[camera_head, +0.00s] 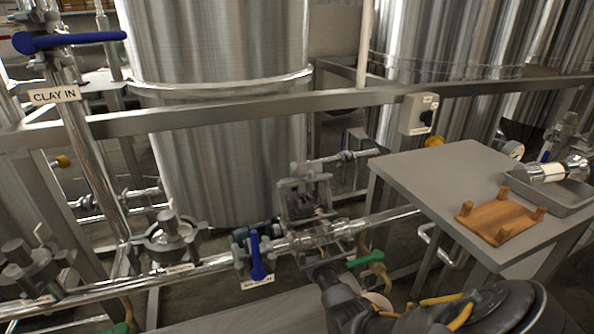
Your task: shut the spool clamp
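The spool clamp (306,198) appears as a grey metal frame at the middle of the pipe run. Its upper part stands raised behind the pipe, so it looks open. A short shiny pipe section (328,233) lies in line with the run just in front of and below it. My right gripper (322,266) comes up from the lower right and is just below and in front of this pipe section. Its fingers are dark and partly hidden by its own body, so their opening and any contact are unclear. My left gripper is out of view.
A blue-handled valve (257,256) is close left of the clamp, and a green handle (365,259) is close right. A grey table (425,175) at right holds a wooden cradle (490,222) and a tray (577,197) with a labelled cylinder (551,172). Large steel tanks (220,150) stand behind.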

